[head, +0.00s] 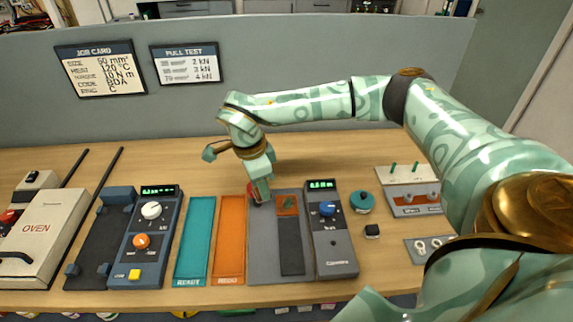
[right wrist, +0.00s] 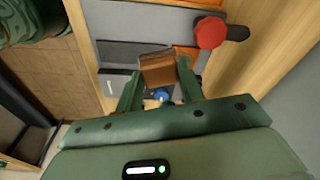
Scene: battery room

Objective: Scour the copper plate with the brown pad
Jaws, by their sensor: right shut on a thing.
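The copper plate (head: 288,209) is the orange-brown end of a dark strip on the grey board, with a greenish patch on it. My right gripper (head: 262,190) is over the board's far left part, just left of the copper plate. In the right wrist view, my right gripper (right wrist: 159,88) is shut on the brown pad (right wrist: 158,70), a small block between the two fingers. The head view does not show the pad clearly behind the fingers. Whether the pad touches anything cannot be told. My left gripper is not in view.
A red knob (right wrist: 210,33) on a dark lever is close to the gripper. A meter with a blue dial (head: 327,209) stands right of the board. Orange (head: 230,240) and teal (head: 195,240) mats lie left of it. A teal round tin (head: 362,202) stands at right.

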